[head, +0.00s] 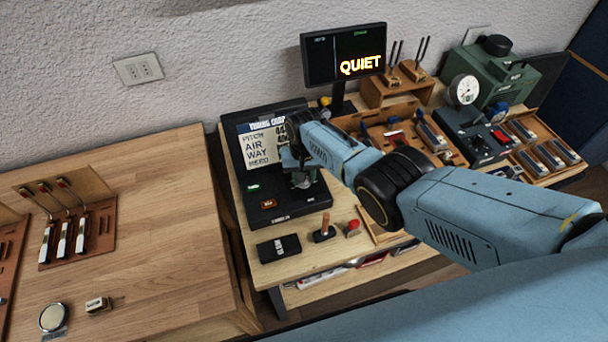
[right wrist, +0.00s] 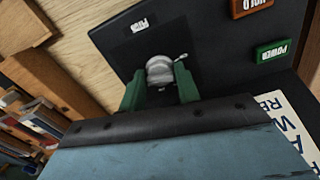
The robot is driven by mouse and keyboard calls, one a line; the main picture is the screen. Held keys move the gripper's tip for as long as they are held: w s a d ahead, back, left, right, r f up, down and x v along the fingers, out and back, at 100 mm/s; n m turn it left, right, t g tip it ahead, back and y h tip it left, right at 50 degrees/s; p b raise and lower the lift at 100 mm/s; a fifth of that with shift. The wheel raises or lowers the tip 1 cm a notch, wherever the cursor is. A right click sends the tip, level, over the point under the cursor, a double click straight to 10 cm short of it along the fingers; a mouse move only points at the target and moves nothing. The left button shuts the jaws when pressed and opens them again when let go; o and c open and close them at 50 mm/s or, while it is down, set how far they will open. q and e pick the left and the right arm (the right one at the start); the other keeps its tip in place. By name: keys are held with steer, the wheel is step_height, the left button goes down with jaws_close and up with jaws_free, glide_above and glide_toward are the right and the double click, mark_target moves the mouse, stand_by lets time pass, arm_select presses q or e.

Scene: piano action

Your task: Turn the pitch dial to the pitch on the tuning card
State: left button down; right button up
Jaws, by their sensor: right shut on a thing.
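The tuning card (head: 258,148) is white and stands at the back of a black device (head: 240,207). It reads PITCH, AIR, WAY and REED; the pitch number is partly hidden by my right arm. The pitch dial is a grey round knob on the device's face, seen in the right wrist view (right wrist: 160,70). My right gripper (head: 302,181) is over the device's right part. In the right wrist view its green fingers (right wrist: 159,82) are shut on the dial, one on each side. The dial's setting cannot be read. My left gripper is out of view.
The device has a red HOLD button (right wrist: 252,5) and a green POWER button (right wrist: 274,51). A monitor (head: 344,55) reading QUIET stands behind. A black box (head: 278,249) and a wooden-handled tool (head: 324,229) lie in front.

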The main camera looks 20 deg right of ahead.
stand_by(0.4)
steer(key=o, duration=0.9)
steer(key=shift+o, duration=0.2)
step_height(320, 180, up, 6)
steer(key=p, duration=0.3)
steer(key=shift+p, duration=0.3)
steer(key=shift+r+b, duration=0.3)
steer(key=shift+r, duration=0.05)
step_height(320, 180, up, 7)
steer(key=shift+f, duration=0.15)
